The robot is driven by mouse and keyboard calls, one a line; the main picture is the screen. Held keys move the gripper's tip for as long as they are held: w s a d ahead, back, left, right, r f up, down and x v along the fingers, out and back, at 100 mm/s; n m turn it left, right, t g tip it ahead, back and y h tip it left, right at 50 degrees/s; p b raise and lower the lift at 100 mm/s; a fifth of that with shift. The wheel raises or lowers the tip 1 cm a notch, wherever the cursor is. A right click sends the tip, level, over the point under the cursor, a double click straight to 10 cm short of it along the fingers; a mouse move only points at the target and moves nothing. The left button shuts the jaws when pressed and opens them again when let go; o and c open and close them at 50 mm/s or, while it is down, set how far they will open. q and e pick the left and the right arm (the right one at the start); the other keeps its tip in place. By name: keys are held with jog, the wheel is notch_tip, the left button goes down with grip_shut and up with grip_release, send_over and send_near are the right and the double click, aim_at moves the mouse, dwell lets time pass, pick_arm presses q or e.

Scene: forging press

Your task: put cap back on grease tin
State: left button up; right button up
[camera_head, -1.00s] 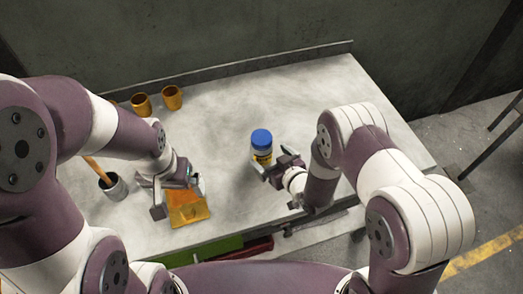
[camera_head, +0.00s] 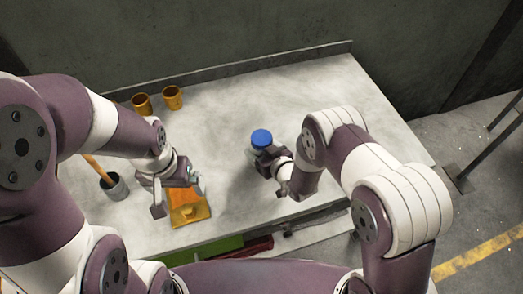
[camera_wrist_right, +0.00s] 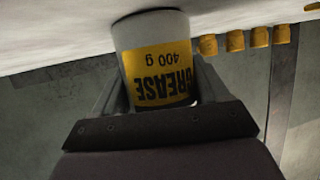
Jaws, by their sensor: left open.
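The grease tin shows in the right wrist view (camera_wrist_right: 155,70), upside down in the picture, with a yellow label reading GREASE 400 g. In the head view a round blue top (camera_head: 262,138), which looks like its cap, sits over it; the tin's body is mostly hidden by my gripper. My right gripper (camera_head: 264,153) is at the tin, one finger on each side of it; I cannot tell whether both fingers press on it. My left gripper (camera_head: 178,198) is open and empty, above or beside an orange flat item (camera_head: 188,212) at the table's front left.
Orange cups (camera_head: 172,97) stand at the back left of the table (camera_head: 320,100). A grey cup (camera_head: 114,187) with a wooden handle (camera_head: 96,168) in it stands at the left. Green (camera_head: 208,250) and red items lie along the front edge. The table's back right is clear.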

aim_at(267, 145)
jog(key=c, duration=0.4)
jog(key=shift+o, duration=0.2)
jog(key=shift+r, duration=0.1)
jog(key=shift+w+r, duration=0.1)
jog(key=shift+r, duration=0.1)
notch_tip(267, 145, up, 4)
jog(key=shift+f, duration=0.2)
jog(key=s+d+r, duration=0.2)
jog(key=d+r, duration=0.5)
jog(key=d, duration=0.4)
jog(key=shift+s+d, duration=0.25)
jog(key=shift+s, duration=0.1)
